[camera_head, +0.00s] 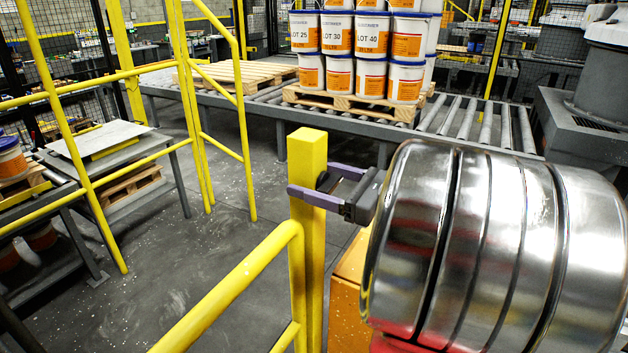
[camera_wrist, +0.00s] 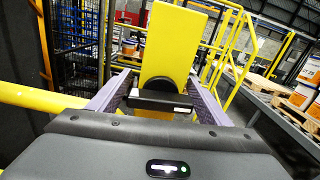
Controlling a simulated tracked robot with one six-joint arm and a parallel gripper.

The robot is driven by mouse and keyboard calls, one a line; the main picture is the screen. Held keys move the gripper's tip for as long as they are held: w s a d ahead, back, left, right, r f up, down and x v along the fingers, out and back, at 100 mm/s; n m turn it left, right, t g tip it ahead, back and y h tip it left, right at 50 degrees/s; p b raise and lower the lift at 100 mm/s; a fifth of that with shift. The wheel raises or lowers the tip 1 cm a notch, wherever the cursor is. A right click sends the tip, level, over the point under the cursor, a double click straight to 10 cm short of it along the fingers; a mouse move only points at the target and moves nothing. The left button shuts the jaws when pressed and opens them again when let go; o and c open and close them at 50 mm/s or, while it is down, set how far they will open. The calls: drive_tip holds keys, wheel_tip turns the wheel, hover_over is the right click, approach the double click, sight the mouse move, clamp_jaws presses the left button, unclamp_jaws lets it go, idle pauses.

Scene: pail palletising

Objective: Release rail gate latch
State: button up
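A yellow gate post (camera_head: 307,155) stands in the middle of the head view, joined to a yellow rail (camera_head: 240,280). The post (camera_wrist: 171,45) fills the centre of the wrist view. On its face are a dark round boss (camera_wrist: 163,68) and a black latch bar (camera_wrist: 160,102). My gripper (camera_head: 309,180) is at the post, with its purple fingers spread wide. In the wrist view the fingers (camera_wrist: 158,80) lie to the left and right of the latch bar. I cannot tell whether they touch it. The latch is mostly hidden in the head view.
Behind is a roller conveyor (camera_head: 460,115) with a wooden pallet (camera_head: 350,104) of stacked pails (camera_head: 372,42). An empty pallet (camera_head: 238,75) lies farther left. Yellow railings (camera_head: 245,130) and a low table (camera_head: 100,145) stand at left. The grey floor between is open.

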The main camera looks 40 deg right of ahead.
drive_tip(key=c, duration=0.9)
drive_tip(key=shift+m, duration=0.5)
drive_tip(key=o, duration=1.1)
drive_tip(key=shift+s+d, duration=0.1)
drive_tip(key=shift+s, duration=0.05)
drive_tip(key=v, duration=1.3)
drive_tip(key=shift+s, duration=0.3)
drive_tip(key=shift+s, duration=0.15)
